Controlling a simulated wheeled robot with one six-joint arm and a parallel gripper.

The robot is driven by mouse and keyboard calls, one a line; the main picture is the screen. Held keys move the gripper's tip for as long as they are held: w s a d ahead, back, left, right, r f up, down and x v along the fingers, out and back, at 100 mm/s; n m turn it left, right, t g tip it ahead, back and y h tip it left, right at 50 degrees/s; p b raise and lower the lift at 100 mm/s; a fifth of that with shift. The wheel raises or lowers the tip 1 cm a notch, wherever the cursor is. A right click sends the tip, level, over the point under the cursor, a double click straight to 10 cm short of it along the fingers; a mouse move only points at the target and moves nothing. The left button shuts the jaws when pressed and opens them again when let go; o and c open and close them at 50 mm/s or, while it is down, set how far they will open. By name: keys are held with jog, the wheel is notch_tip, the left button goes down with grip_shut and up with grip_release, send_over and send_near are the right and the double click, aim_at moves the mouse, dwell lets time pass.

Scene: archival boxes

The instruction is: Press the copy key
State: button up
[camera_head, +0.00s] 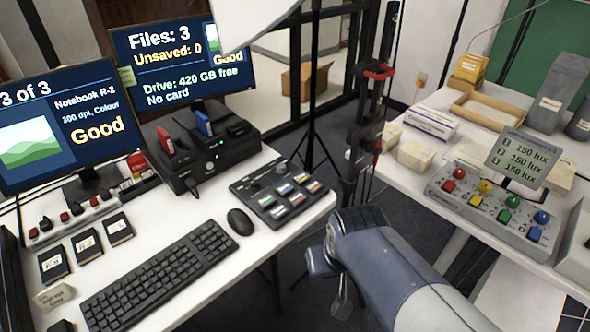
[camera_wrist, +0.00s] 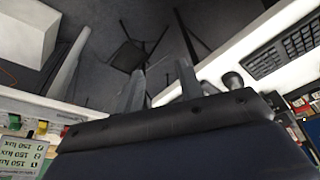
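A grey control pad (camera_head: 284,193) lies on the left desk, right of the mouse. It has two dark knobs at its back and several keys with coloured labels, too small to read, so I cannot tell which is the copy key. My gripper (camera_wrist: 161,86) shows in the wrist view with its two fingers apart and nothing between them. It hangs over the dark floor between the desks, clear of the pad. In the head view my arm hides most of the gripper. The pad is not clearly seen in the wrist view.
The left desk holds a keyboard (camera_head: 157,276), a mouse (camera_head: 240,221), a black drive box (camera_head: 208,154) and two monitors reading "3 of 3" and "Files: 3". A black stand (camera_head: 367,130) rises behind my arm. The right table bears a lux panel (camera_head: 493,205) with coloured knobs.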

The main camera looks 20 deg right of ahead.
grip_shut()
dwell(1.4)
